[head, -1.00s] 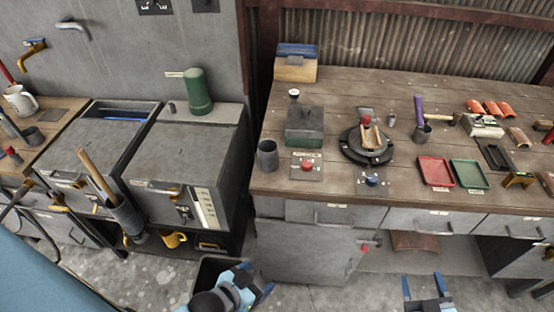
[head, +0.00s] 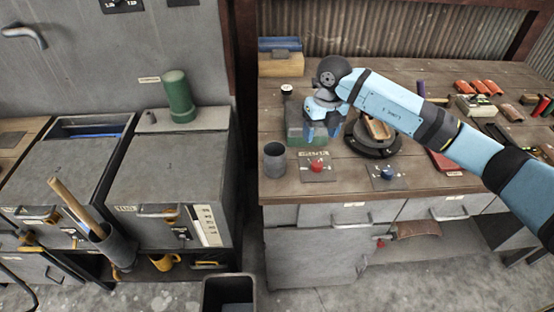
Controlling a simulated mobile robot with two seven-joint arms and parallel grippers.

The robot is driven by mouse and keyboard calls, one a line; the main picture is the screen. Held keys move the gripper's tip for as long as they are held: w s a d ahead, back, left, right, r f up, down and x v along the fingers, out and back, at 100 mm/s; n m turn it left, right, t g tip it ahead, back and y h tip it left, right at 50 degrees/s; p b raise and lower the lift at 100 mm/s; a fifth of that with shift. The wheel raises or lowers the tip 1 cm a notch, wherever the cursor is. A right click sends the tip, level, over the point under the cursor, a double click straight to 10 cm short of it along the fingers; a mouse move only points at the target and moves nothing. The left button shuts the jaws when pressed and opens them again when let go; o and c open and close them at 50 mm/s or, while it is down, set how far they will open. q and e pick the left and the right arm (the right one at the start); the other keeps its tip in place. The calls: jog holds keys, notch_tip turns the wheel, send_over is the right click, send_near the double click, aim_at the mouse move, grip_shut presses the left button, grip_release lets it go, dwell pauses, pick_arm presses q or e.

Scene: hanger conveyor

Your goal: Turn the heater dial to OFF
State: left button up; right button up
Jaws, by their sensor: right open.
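A red dial (head: 317,165) sits on a small grey plate near the front left of the wooden workbench. A blue dial (head: 387,173) sits on a similar plate to its right. Their labels are too small to read, so I cannot tell which is the heater dial or where it points. My right gripper (head: 321,134) reaches in from the right, pointing down with its fingers apart and empty. It is just behind and above the red dial in the picture, apart from it. It partly hides a green-and-grey box. My left gripper is not in view.
A grey cup (head: 274,160) stands left of the red dial. A round black turntable (head: 372,147) is behind the blue dial, partly covered by my right arm. A red tray (head: 445,162) lies further right. Grey cabinets (head: 165,170) stand at left, with an open bin (head: 228,294) on the floor.

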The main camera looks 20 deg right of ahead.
aim_at(317, 163)
jog(key=shift+h, duration=0.5)
jog(key=f, duration=0.3)
jog(key=f+p, duration=0.1)
jog(key=f, duration=0.3)
jog(key=w+d+f, duration=0.1)
jog(key=f, duration=0.3)
jog(key=shift+f+p, duration=0.1)
jog(key=shift+p, duration=0.2)
jog(key=shift+f, duration=0.85)
jog(key=shift+c, duration=0.2)
jog(key=c, duration=0.9)
